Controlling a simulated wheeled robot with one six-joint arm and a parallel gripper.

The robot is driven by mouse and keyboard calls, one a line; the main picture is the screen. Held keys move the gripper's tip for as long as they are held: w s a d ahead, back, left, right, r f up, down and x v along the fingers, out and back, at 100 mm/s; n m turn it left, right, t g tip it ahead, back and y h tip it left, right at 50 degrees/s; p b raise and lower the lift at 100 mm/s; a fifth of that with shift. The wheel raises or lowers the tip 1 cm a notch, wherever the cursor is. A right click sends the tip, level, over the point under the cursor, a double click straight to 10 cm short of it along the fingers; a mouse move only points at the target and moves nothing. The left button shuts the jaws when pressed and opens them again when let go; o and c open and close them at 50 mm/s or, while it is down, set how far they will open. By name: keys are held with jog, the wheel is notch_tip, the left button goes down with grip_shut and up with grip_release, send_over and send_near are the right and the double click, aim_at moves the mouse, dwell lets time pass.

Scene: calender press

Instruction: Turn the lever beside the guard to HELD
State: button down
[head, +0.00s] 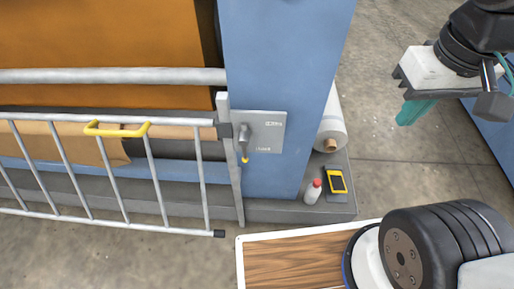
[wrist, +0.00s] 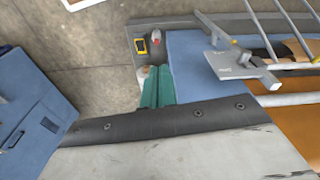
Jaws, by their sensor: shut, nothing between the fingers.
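The lever (head: 244,145) is a grey handle with a yellow tip, pointing down from its pivot on a light grey plate (head: 268,132) on the blue post. The plate has small markings at upper right and at the bottom, too small to read surely. The barred guard (head: 150,165) with a yellow handle is just left of the plate. My gripper (head: 406,118) is shut and empty, well to the right of the lever and apart from it. In the wrist view its teal fingers (wrist: 158,72) are together, and the plate (wrist: 232,64) shows to their right.
A blue post (head: 280,60) carries the plate. A white roll (head: 332,130), a red-capped bottle (head: 313,191) and a yellow device (head: 337,182) are on the grey base beside it. A blue cabinet (wrist: 35,120) is at left in the wrist view. Open floor lies between.

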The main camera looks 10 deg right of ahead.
dwell(0.3)
jog(key=w+a+f+n+h, duration=0.3)
jog(key=w+a+n, duration=0.2)
jog(key=a+n, duration=0.2)
jog(key=w+a+f+n+h, duration=0.2)
jog(key=w+a+f+n, duration=0.25)
jog(key=a+n, duration=0.2)
jog(key=s+a+f+n+t, duration=0.1)
jog(key=a+f+n, duration=0.3)
jog(key=a, duration=0.3)
jog(key=s+a+f+n+t, duration=0.2)
jog(key=a+f+n, duration=0.2)
jog(key=a, duration=0.3)
jog(key=s+a+f+n+t+h, duration=0.1)
jog(key=s+a+f+n+t, duration=0.1)
jog(key=a+f+n, duration=0.3)
jog(key=a+n, duration=0.1)
jog(key=a, duration=0.2)
jog(key=shift+f, duration=0.1)
